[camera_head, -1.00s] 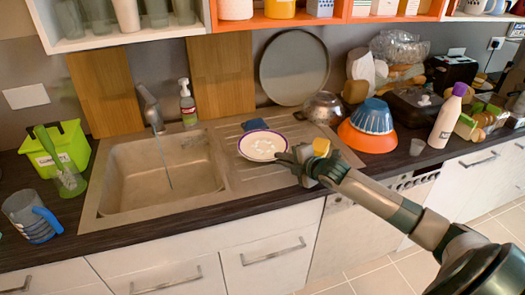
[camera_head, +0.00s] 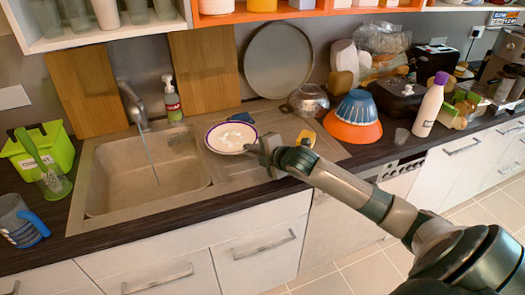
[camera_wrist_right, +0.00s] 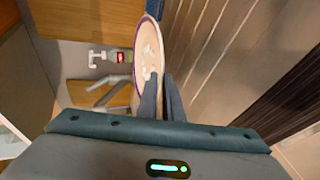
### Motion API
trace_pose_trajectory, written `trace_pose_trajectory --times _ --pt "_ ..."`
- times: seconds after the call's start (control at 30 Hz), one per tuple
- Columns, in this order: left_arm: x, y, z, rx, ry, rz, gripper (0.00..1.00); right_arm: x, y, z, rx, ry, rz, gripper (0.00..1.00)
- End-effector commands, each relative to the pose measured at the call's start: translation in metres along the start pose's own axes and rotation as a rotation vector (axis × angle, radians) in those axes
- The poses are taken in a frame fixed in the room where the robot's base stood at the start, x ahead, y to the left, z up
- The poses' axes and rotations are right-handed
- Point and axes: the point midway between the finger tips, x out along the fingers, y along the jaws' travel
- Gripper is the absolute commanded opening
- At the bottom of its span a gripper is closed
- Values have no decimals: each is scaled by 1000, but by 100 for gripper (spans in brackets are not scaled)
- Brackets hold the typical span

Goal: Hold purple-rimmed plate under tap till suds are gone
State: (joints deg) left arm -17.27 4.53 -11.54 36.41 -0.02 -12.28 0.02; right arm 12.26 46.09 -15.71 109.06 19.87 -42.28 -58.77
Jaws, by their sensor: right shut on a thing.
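The white, purple-rimmed plate (camera_head: 222,143) is held over the drainboard, just right of the sink basin (camera_head: 115,192); white suds patches (camera_head: 234,136) lie on its face. My right gripper (camera_head: 257,149) is shut on the plate's right edge. The wrist view shows the plate (camera_wrist_right: 149,45) edge-on beyond the two fingers (camera_wrist_right: 159,97). The tap (camera_head: 134,103) stands behind the basin, and a thin water stream (camera_head: 152,163) falls from it into the basin. The plate is to the right of the stream and apart from it. My left gripper is not in view.
A yellow sponge (camera_head: 306,137) and a blue cloth (camera_head: 240,117) lie on the drainboard (camera_head: 235,178). A soap bottle (camera_head: 172,99) stands behind the basin. A metal pot (camera_head: 308,101) and stacked bowls (camera_head: 353,130) stand right. The space between plate and stream looks clear.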

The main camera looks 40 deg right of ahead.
Motion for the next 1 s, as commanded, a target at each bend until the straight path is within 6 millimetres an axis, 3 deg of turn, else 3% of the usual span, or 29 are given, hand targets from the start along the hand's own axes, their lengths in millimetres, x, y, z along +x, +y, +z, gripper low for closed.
trace_pose_trajectory --times 0.03,0.17,0.3,0.5,0.73,1.0 --pt "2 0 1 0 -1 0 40 -1 14 -21 -1 10 13 0" --pt "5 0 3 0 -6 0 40 -11 45 -72 -2 13 15 0" --pt "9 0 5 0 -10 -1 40 -34 84 -124 0 5 19 0" --pt "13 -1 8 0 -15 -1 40 -78 126 -177 12 -21 17 0" --pt "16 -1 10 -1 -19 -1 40 -116 150 -204 24 -53 10 0" --pt "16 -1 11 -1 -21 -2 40 -128 154 -209 29 -66 3 0"
